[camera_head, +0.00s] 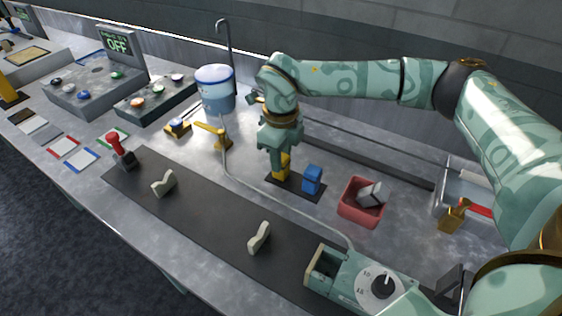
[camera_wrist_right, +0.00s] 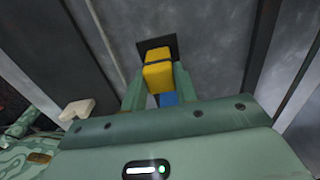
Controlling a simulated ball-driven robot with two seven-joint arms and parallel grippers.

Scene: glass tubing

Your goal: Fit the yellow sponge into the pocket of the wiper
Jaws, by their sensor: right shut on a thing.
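My right gripper (camera_head: 281,156) points down and is shut on the yellow sponge (camera_head: 281,171). The sponge shows below the fingers, over the left part of a small black mat (camera_head: 292,190). I cannot tell whether it touches the mat. In the right wrist view, the yellow sponge (camera_wrist_right: 159,76) sits between the two fingers. A similar blue block (camera_head: 313,176) stands on the mat just right of the sponge. A green device (camera_head: 345,277) with a dial has an open pocket at its left end; I cannot tell whether it is the wiper. My left gripper is out of view.
A red bin (camera_head: 349,209) holding a grey and white piece stands right of the mat. A pale hose (camera_head: 283,211) curves across in front. Two pale rests (camera_head: 259,238) (camera_head: 163,183) stand on the dark strip (camera_head: 205,215). A blue-topped container (camera_head: 215,93) is behind left.

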